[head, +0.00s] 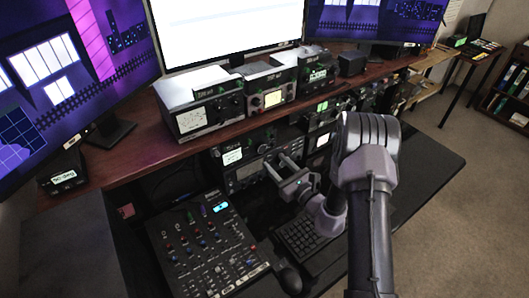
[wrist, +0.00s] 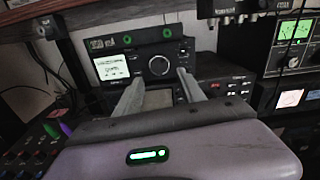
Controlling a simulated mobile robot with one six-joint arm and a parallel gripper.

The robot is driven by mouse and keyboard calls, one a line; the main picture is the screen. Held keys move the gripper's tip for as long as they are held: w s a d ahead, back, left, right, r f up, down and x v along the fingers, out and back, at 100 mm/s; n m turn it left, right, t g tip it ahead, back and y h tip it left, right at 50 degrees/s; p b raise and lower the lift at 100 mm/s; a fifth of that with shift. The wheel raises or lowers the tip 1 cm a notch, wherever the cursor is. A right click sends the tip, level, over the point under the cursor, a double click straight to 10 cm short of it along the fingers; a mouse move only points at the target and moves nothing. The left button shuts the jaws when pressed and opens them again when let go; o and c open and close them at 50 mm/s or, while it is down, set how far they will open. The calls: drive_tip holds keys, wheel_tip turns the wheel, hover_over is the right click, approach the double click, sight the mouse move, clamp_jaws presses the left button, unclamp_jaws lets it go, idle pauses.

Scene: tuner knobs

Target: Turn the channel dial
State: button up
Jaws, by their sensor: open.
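A dark radio unit with a lit white display (wrist: 112,68) sits under the shelf, and the display also shows in the head view (head: 232,157). A large round dark dial (wrist: 159,66) with a pale ring is on its front, right of the display. I cannot read a label marking it as the channel dial. My gripper (head: 281,167) is in front of the radio stack. In the wrist view my gripper (wrist: 160,77) is open, its two grey fingers apart on either side below the dial. Nothing is between them, and they appear short of the dial.
A mixer (head: 207,243) lies on the lower left desk, with a keyboard (head: 300,240) and mouse (head: 289,279) right of it. More radios (head: 200,113) stand on the wooden shelf above. A unit with a green meter (wrist: 294,30) is at right.

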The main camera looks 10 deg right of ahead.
sight(262, 149)
drive_tip(key=x, duration=0.7)
drive_tip(key=shift+b, duration=0.35)
clamp_jaws()
drive_tip(key=shift+m, duration=0.3)
drive_tip(key=m+p, duration=0.1)
drive_tip(key=m, duration=0.2)
drive_tip(key=shift+a+r+p, duration=0.1)
drive_tip(key=shift+p, duration=0.2)
drive_tip(key=shift+m+p, duration=0.6)
drive_tip(key=shift+m, duration=1.5)
